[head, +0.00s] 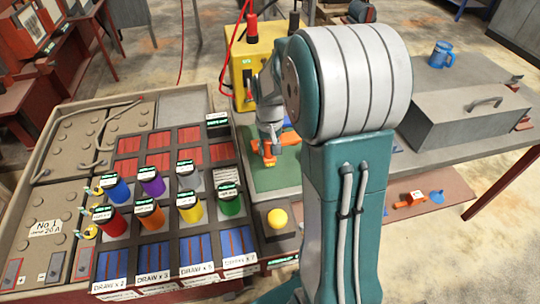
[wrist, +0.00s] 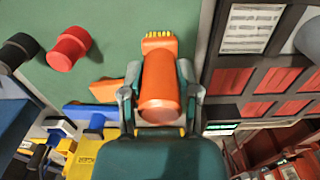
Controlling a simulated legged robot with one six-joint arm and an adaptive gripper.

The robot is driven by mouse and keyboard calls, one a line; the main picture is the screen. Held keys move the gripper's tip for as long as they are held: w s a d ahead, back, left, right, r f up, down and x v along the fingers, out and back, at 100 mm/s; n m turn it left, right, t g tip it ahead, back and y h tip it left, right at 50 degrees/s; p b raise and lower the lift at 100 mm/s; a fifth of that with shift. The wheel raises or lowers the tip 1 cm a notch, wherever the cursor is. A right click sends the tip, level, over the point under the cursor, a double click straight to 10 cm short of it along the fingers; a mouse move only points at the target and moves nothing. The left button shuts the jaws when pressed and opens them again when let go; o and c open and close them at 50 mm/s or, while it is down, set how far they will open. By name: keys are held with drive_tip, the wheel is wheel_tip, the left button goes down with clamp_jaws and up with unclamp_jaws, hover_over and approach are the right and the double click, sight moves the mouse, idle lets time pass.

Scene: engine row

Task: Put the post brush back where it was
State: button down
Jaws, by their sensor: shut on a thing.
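The post brush (wrist: 163,84) has an orange round body with yellow bristles at its far end. In the wrist view my gripper (wrist: 160,72) is shut on it, with one finger on each side. The brush is over the green mat (wrist: 110,25), close to its edge by the tray. In the head view my gripper (head: 268,143) is low over the green mat (head: 272,178), with orange (head: 265,158) showing under it. My arm hides part of the mat there. I cannot tell whether the brush touches the mat.
A red cap (wrist: 68,48) and a black cap (wrist: 18,50) are left of the brush. A tray of coloured cylinders (head: 150,214) stands left of the mat. A yellow box (head: 246,75) stands behind, a yellow knob (head: 278,217) in front, a grey toolbox (head: 470,115) at right.

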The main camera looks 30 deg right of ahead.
sight(270, 156)
drive_tip(key=f, duration=0.1)
drive_tip(key=d+f, duration=0.1)
drive_tip(key=f, duration=0.1)
drive_tip(key=shift+w+d+f, duration=0.1)
drive_tip(key=shift+d+f, duration=0.05)
drive_tip(key=shift+d, duration=0.15)
drive_tip(key=shift+a+f, duration=0.2)
drive_tip(key=shift+f, duration=0.1)
drive_tip(key=shift+a, duration=0.4)
drive_tip(key=shift+c, duration=1.6)
unclamp_jaws()
drive_tip(key=shift+d+f, duration=0.1)
drive_tip(key=shift+d, duration=0.3)
